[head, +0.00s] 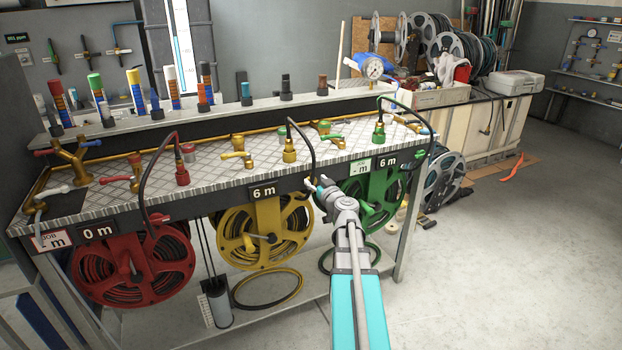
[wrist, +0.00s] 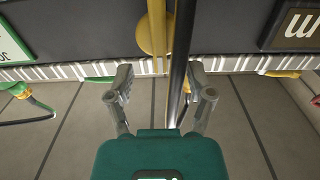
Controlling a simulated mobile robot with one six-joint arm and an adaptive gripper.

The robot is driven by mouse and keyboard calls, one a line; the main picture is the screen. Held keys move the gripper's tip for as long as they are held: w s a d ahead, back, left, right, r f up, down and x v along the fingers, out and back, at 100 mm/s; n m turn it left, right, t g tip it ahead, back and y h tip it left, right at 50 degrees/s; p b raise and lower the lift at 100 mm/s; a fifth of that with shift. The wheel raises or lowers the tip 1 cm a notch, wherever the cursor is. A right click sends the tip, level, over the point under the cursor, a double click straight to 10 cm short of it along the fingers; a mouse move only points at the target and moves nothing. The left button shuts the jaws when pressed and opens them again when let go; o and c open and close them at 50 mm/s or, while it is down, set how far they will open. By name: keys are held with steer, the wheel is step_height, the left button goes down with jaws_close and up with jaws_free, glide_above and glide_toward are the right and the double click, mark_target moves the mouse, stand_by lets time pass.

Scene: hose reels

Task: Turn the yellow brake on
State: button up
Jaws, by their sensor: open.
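The yellow reel (head: 237,243) hangs under the bench edge in the middle, on a yellow bracket (head: 267,213). My gripper (head: 314,188) is just right of it in the head view, below the bench edge. In the wrist view my gripper (wrist: 160,92) is open, with its two grey fingers apart. A yellow bar (wrist: 156,25) and a yellow rounded part (wrist: 145,38) lie ahead of the fingers. A black hose (wrist: 180,65) runs between the fingers in the picture; I cannot tell contact. I cannot pick out the yellow brake for sure; my gripper may hide it.
The red reel (head: 92,270) hangs to the left and the green reel (head: 390,195) close to the right of my gripper. A yellow valve (head: 238,150) and other valves stand on the bench top (head: 215,172).

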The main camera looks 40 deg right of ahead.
mark_target(313, 178)
steer(key=shift+x, duration=1.55)
jaws_close()
steer(key=shift+s+a, duration=0.1)
steer(key=shift+a, duration=0.05)
